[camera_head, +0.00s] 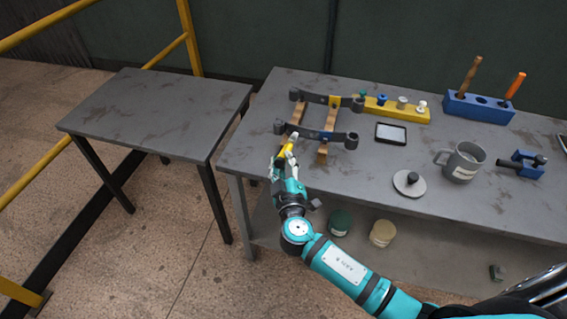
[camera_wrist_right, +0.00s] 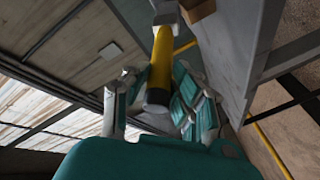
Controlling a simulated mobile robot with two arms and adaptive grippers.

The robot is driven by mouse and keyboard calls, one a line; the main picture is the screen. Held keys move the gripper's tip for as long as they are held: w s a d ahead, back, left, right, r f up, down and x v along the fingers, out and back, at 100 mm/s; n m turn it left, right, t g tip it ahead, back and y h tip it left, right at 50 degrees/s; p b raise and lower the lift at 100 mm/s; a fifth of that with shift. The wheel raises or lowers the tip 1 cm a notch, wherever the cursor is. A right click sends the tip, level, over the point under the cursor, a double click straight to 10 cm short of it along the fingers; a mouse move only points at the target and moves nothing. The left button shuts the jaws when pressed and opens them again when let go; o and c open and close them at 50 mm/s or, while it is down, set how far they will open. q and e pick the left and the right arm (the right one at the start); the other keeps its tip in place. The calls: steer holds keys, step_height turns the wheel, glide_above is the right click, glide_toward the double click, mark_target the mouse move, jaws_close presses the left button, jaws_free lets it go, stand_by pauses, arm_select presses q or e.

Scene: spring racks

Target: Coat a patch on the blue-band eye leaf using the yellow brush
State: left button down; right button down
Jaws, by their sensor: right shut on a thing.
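Two dark eye leaves lie across wooden blocks on the left part of the long grey table. The far leaf (camera_head: 314,97) has a yellow patch by its right part. The near leaf (camera_head: 308,131) looks dark blue-grey; its band is too small to make out surely. My right gripper (camera_head: 283,161) is just in front of the near leaf's left part, shut on the yellow brush (camera_head: 287,150). The brush's yellow handle (camera_wrist_right: 160,62) runs between the fingers in the right wrist view, with a pale metal part beyond. The bristle tip is hidden. My left gripper is not in view.
A yellow rack (camera_head: 395,110) with coloured knobs, a black-framed pad (camera_head: 391,133), a round disc (camera_head: 409,183), a grey mug (camera_head: 461,163) and a blue holder (camera_head: 478,108) stand to the right. A bare side table (camera_head: 160,112) stands left.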

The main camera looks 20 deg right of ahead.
steer(key=shift+w+d+b, duration=0.35)
steer(key=shift+w+d, duration=0.2)
steer(key=shift+w, duration=0.25)
stand_by(0.5)
steer(key=shift+s+d+b, duration=0.55)
steer(key=shift+s+d, duration=1.65)
steer(key=shift+d, duration=0.85)
steer(key=shift+w+a+b, duration=0.45)
steer(key=shift+w+a, duration=0.25)
steer(key=shift+a, duration=0.4)
steer(key=shift+w+a+b, duration=0.5)
steer(key=shift+w+a, duration=0.15)
steer(key=shift+a, duration=0.4)
steer(key=shift+w+a+b, duration=0.45)
steer(key=shift+w+a, duration=0.25)
steer(key=shift+a, duration=0.4)
